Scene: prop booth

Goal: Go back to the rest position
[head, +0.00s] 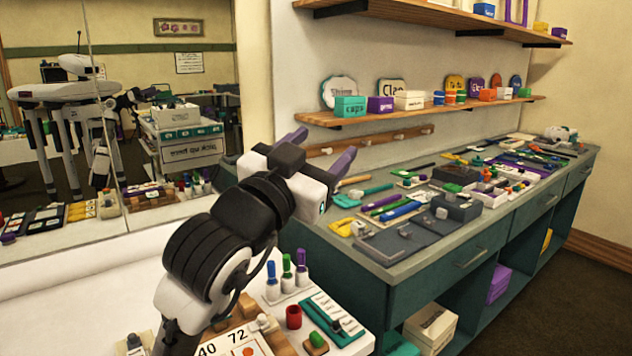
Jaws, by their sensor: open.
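My gripper (318,148) is raised at the end of my black and white arm, in the middle of the head view. Its two purple fingers stand well apart, and nothing shows between them. It is above the gap between the white table in front and the long counter (408,262). It looks clear of the objects on both, though its exact height is hard to tell.
The white table (60,290) holds marker-like items (302,268), a red cup (294,317), a teal-edged tray (322,306) and a wooden number board (215,345). The counter is crowded with tools and boxes. Two wall shelves (410,112) hang above it. A mirror (70,130) is at left.

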